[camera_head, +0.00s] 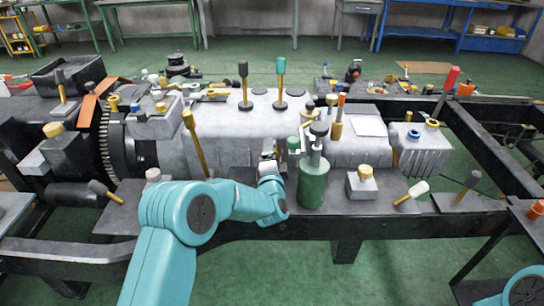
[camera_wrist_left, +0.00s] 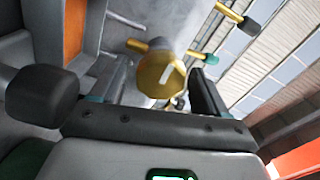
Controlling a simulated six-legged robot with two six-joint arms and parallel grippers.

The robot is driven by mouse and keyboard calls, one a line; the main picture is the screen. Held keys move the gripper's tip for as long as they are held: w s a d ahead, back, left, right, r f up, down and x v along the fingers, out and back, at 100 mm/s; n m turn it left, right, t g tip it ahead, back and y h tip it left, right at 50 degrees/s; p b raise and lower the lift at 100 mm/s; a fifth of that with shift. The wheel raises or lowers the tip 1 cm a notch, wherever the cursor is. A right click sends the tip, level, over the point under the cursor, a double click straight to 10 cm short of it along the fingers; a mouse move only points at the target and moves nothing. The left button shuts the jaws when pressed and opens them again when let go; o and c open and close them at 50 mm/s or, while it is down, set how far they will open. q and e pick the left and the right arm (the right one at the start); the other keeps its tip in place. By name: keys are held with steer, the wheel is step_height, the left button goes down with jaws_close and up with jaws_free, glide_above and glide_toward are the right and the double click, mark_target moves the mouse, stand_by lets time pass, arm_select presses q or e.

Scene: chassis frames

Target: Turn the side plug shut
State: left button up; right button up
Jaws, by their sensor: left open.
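In the head view my left gripper (camera_head: 268,152) is up against the block's near side, and the plug is hidden there. My right gripper is out of view; only part of my right arm shows at the bottom right.
A green cylinder (camera_head: 313,183) stands close right of my left gripper. A small grey box with a gold cap (camera_head: 362,183) and a white-tipped lever (camera_head: 411,194) are further right. A gold-handled lever (camera_head: 196,143) rises left of the gripper. Black frame rails (camera_head: 300,228) run along the front.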

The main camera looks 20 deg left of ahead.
arm_select(q)
steer(key=shift+s, duration=0.1)
steer(key=v, duration=1.6)
